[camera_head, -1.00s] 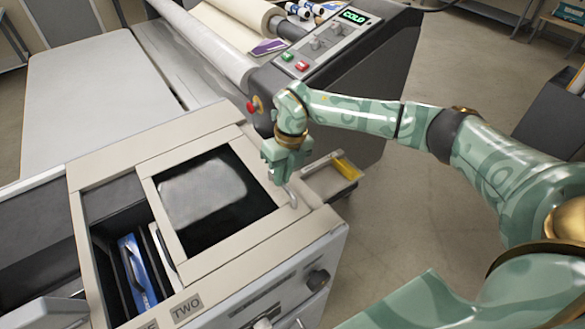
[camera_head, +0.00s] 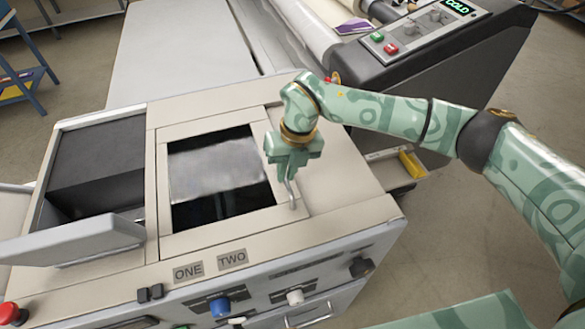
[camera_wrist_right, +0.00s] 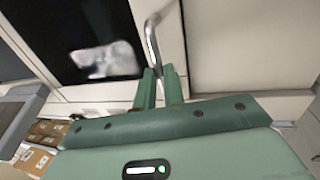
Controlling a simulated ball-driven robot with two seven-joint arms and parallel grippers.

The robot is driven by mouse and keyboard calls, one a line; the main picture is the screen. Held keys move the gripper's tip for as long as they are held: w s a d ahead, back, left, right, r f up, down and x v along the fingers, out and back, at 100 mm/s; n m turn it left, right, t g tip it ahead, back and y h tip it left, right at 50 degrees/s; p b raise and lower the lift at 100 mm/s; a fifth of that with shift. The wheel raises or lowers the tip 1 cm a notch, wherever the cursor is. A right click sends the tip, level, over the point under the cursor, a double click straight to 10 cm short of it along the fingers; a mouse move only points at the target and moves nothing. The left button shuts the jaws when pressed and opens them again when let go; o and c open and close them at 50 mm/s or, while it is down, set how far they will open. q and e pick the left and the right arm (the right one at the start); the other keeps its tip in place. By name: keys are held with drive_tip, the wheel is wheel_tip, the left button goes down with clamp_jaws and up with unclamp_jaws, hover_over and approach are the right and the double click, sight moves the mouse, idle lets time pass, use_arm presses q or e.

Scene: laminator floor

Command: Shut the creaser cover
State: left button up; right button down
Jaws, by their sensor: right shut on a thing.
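The creaser cover (camera_head: 235,223) is a beige sliding frame with a dark, glossy window (camera_head: 215,170), set in the top of the beige machine. It lies flat, and no open gap shows on either side of it. My right gripper (camera_head: 289,180) stands over its right border, shut on the bent metal handle (camera_head: 292,197). In the right wrist view, the fingers (camera_wrist_right: 160,78) pinch the lower end of the handle (camera_wrist_right: 151,40), beside the window (camera_wrist_right: 75,42). What lies under the cover shows only dimly. My left gripper is not in view.
A tilted grey flap (camera_head: 75,242) stands at the machine's left, near a red button (camera_head: 10,313). Labels ONE and TWO and several knobs line the front. A yellow item (camera_head: 411,165) sits in a side tray. The laminator (camera_head: 440,65) is behind.

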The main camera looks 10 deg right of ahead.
drive_tip(key=shift+a, duration=0.15)
drive_tip(key=c, duration=1.5)
unclamp_jaws()
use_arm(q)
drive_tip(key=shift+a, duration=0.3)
use_arm(e)
drive_tip(key=shift+a, duration=0.15)
